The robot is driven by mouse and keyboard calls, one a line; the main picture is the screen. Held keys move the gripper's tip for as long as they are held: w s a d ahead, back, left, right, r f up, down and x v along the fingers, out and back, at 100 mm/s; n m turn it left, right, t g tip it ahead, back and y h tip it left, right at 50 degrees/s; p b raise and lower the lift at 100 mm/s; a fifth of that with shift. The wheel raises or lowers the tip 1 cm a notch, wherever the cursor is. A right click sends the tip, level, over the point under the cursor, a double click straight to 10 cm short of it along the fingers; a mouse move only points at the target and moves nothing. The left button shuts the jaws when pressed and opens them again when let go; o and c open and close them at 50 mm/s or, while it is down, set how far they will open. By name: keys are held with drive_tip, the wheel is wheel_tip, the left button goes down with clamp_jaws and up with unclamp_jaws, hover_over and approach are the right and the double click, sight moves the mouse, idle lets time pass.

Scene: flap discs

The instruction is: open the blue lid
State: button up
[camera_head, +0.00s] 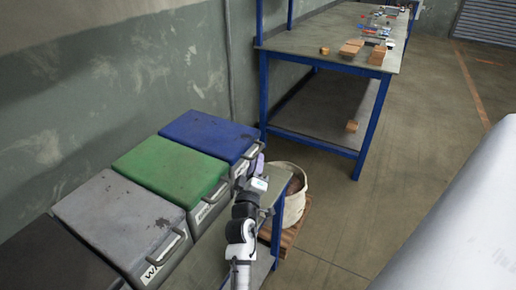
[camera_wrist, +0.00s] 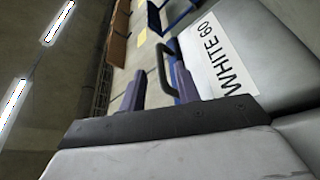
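The blue lid (camera_head: 212,135) lies shut on the farthest of a row of bins along the wall. A handle (camera_head: 243,163) is at its front edge, partly hidden by my gripper (camera_head: 257,168), which is at the front right of this lid. In the wrist view my gripper (camera_wrist: 157,88) has its two fingers apart, with nothing clamped between them. A dark bar handle (camera_wrist: 166,66) shows beyond the fingers, close to the right one. I cannot tell whether they touch. A bin label reading "WHITE 60" (camera_wrist: 222,60) is beside it.
A green lid (camera_head: 172,170), a grey lid (camera_head: 120,215) and a dark lid (camera_head: 55,262) are shut beside it. A pale bucket (camera_head: 293,205) stands on a wooden pallet at right. A blue-framed table (camera_head: 310,50) is behind.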

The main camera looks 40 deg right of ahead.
sight(258, 152)
drive_tip(key=shift+p+x, duration=0.3)
drive_tip(key=shift+x, duration=2.35)
clamp_jaws()
